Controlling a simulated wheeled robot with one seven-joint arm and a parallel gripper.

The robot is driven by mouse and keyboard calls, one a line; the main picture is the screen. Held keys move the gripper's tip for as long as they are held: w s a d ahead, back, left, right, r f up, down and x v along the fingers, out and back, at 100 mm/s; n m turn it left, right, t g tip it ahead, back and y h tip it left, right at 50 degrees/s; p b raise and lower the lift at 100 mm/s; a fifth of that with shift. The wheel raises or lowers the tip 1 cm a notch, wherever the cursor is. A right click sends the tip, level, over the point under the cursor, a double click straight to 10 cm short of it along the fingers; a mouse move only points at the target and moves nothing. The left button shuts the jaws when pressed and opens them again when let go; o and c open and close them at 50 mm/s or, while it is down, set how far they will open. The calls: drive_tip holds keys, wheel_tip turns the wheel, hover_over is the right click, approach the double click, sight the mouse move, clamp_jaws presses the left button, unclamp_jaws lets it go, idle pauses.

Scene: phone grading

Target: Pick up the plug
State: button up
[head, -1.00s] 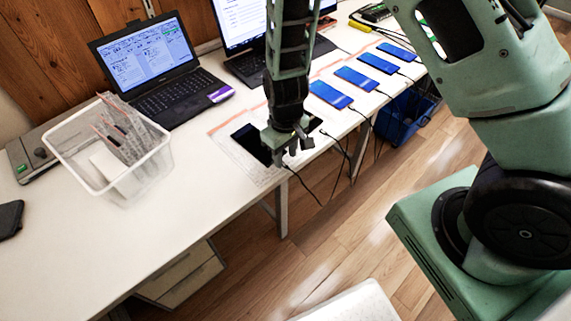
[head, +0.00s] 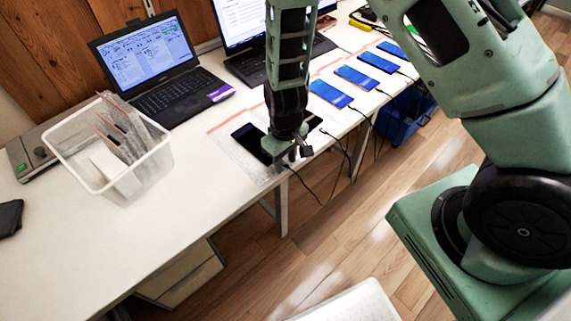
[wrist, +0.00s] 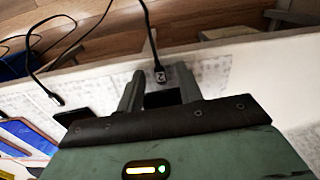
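A small dark plug (wrist: 159,75) on a black cable shows in the wrist view, between my fingertips and at the table's front edge. My gripper (wrist: 160,82) is open, with a finger on each side of the plug and visible gaps. A dark phone (wrist: 162,98) lies partly hidden behind my fingers. In the head view, my gripper (head: 288,152) is low over the right end of that black phone (head: 248,138); the plug cannot be made out there. A second plug (wrist: 57,98) lies by another dark phone (wrist: 74,116) to the left in the wrist view.
Several blue-screened phones (head: 330,94) with cables line the table's front edge. A clear bin (head: 150,165) holding grey dividers stands left, beside a laptop (head: 165,90). Cables hang off the edge near my gripper. The front left of the table is clear.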

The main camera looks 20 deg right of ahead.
clamp_jaws()
wheel_tip(320, 180, up, 10)
drive_tip(key=p, duration=0.2)
hover_over(287, 166)
wheel_tip(287, 166, down, 7)
drive_tip(key=shift+r, duration=0.1)
drive_tip(key=shift+w+f+b, duration=0.15)
drive_tip(key=shift+f+b, duration=1.2)
drive_tip(key=shift+f, duration=0.15)
